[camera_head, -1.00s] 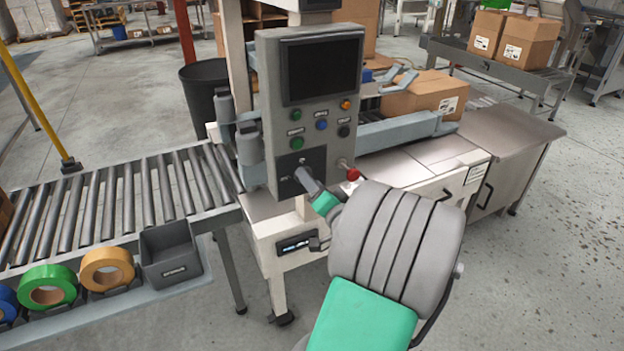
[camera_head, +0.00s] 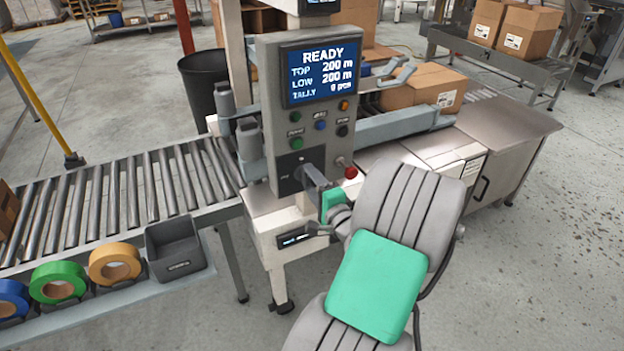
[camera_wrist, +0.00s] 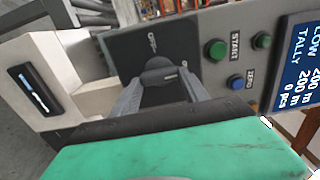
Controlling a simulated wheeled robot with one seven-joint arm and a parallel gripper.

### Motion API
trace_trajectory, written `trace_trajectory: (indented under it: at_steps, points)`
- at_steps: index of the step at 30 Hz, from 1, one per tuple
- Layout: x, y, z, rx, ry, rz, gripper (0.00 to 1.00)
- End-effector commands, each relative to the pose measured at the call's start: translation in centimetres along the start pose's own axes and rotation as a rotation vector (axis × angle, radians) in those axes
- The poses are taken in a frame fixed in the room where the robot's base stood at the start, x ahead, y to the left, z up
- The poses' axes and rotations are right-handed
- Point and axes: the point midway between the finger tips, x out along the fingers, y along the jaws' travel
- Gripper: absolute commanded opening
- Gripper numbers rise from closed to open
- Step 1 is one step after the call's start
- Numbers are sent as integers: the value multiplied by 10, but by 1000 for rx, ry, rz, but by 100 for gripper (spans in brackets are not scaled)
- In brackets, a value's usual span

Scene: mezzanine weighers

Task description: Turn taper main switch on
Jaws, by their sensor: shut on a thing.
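The taper's grey control panel (camera_head: 270,135) stands upright in the head view. Its screen (camera_head: 320,72) is lit blue and reads READY, TOP 200 m, LOW 200 m and a tally of 0 pcs. My gripper (camera_head: 312,180) reaches the dark switch plate (camera_head: 287,178) low on the panel. In the wrist view my gripper (camera_wrist: 162,84) has its two fingers on either side of the dark main switch knob (camera_wrist: 159,66), shut on it. The fingers partly hide the knob. The OFF mark shows on the plate (camera_wrist: 128,48).
A green START button (camera_wrist: 216,50) and a blue ZERO button (camera_wrist: 235,82) sit close beside the switch. A red knob (camera_head: 351,173) sticks out at the panel's lower right. A roller conveyor (camera_head: 110,200) runs left, with tape rolls (camera_head: 60,282) in front.

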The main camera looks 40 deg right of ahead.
Motion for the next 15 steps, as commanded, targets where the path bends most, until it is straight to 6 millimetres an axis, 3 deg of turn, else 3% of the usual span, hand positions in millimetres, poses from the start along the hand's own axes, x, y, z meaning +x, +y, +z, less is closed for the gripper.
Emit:
trace_trajectory:
  at_steps: [14,15]
  points:
    - [0,1,0,18,1,1,12]
    - [0,1,0,18,1,1,53]
